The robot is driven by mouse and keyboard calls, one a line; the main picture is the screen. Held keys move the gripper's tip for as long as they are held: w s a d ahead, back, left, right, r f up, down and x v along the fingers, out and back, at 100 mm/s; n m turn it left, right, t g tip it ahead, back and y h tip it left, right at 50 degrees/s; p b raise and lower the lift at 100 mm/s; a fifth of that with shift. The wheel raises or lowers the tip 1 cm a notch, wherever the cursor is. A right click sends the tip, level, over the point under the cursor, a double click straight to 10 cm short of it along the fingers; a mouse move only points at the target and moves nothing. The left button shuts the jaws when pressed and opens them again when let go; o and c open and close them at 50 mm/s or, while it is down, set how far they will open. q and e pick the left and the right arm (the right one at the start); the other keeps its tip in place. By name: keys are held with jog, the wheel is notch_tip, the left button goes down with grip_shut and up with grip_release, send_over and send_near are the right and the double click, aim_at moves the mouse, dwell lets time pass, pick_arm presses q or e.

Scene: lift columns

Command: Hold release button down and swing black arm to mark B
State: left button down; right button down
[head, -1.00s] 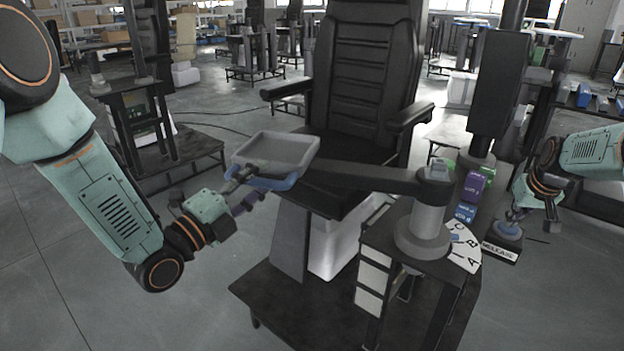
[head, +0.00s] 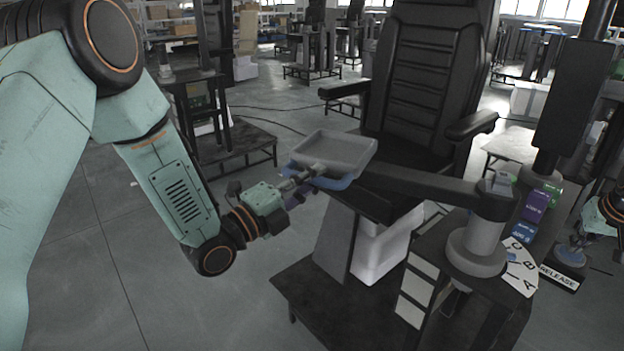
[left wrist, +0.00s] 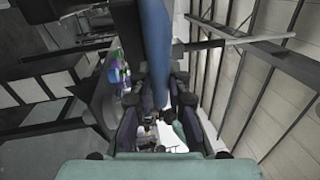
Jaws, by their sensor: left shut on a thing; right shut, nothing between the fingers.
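The black arm (head: 420,186) reaches left from a grey post (head: 477,250) and carries a grey tray (head: 338,150) with a blue rail (head: 335,183) under its edge. My left gripper (head: 312,175) is shut on the blue rail at the tray's near left side. The rail (left wrist: 155,40) runs between its fingers (left wrist: 157,110) in the left wrist view. A white dial (head: 522,268) marked A, B and C sits at the post's foot. A small blue pointer is by B and C; its exact mark is unclear. My right gripper (head: 576,240) is shut, at the release button (head: 570,255); contact is unclear.
A black chair (head: 430,80) stands behind the arm, its armrest (head: 472,125) close to it. Purple, green and blue boxes (head: 535,207) stand behind the dial. A RELEASE label (head: 558,278) lies before the button. Open floor (head: 200,310) is at the left.

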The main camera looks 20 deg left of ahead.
jog(key=shift+f, duration=0.1)
pick_arm(q)
jog(key=shift+s+d+n+t+y, duration=0.3)
jog(key=shift+s+y, duration=0.25)
jog(key=shift+s, duration=0.4)
jog(key=shift+s+d+n+t+y, duration=0.25)
jog(key=shift+s+y, duration=0.3)
jog(key=shift+s, duration=0.4)
jog(key=c, duration=1.3)
grip_release()
pick_arm(e)
jog(key=shift+s, duration=0.1)
pick_arm(q)
jog(key=v, duration=1.2)
